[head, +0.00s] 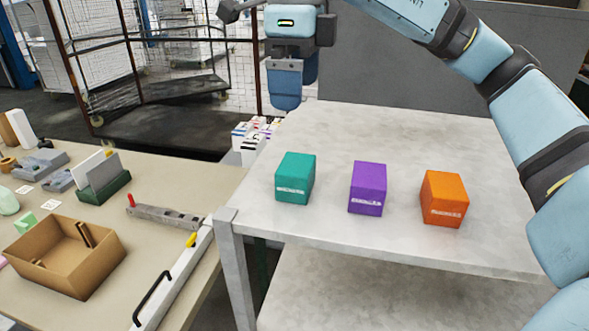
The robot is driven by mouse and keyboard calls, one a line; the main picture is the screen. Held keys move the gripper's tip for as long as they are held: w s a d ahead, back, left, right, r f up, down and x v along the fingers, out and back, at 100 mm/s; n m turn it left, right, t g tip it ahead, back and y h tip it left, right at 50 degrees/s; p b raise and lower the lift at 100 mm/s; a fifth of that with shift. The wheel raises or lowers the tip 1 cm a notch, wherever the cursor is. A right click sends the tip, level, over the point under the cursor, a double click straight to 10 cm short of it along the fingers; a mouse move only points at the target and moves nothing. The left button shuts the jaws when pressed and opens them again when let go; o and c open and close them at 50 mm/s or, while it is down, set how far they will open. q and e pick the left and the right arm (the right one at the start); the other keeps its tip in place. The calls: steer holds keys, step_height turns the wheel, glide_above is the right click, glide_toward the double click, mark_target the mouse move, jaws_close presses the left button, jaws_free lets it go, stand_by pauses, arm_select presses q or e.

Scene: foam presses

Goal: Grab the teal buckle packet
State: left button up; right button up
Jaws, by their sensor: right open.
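The teal buckle packet (295,178) is a small upright box with a white label strip on its front. It stands near the left edge of the grey table (400,128). My right gripper (286,104) is open and points down, with nothing visible in it. In the picture it is above and behind the teal packet, apart from it, near the table's back left corner. My left gripper is not in view.
A purple packet (367,188) and an orange packet (444,198) stand in a row right of the teal one, with gaps between. A beige bench (165,172) at left holds an open cardboard box (66,252) and a green holder (103,190). The grey table's back is clear.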

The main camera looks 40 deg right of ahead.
mark_target(297, 164)
steer(key=f, duration=0.8)
steer(key=shift+s+a, duration=0.1)
steer(key=shift+s, duration=0.1)
steer(key=shift+s+f+p, duration=0.1)
steer(key=shift+f+p, duration=0.35)
steer(key=shift+f, duration=0.05)
step_height(297, 164, down, 4)
steer(key=shift+s+a+f+p, duration=0.1)
steer(key=shift+a+f+p, duration=0.1)
steer(key=shift+p, duration=0.15)
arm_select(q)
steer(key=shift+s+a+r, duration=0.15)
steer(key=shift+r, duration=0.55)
arm_select(e)
steer(key=shift+c, duration=0.5)
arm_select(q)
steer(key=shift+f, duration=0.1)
arm_select(e)
steer(key=c, duration=0.9)
steer(key=shift+r, duration=0.1)
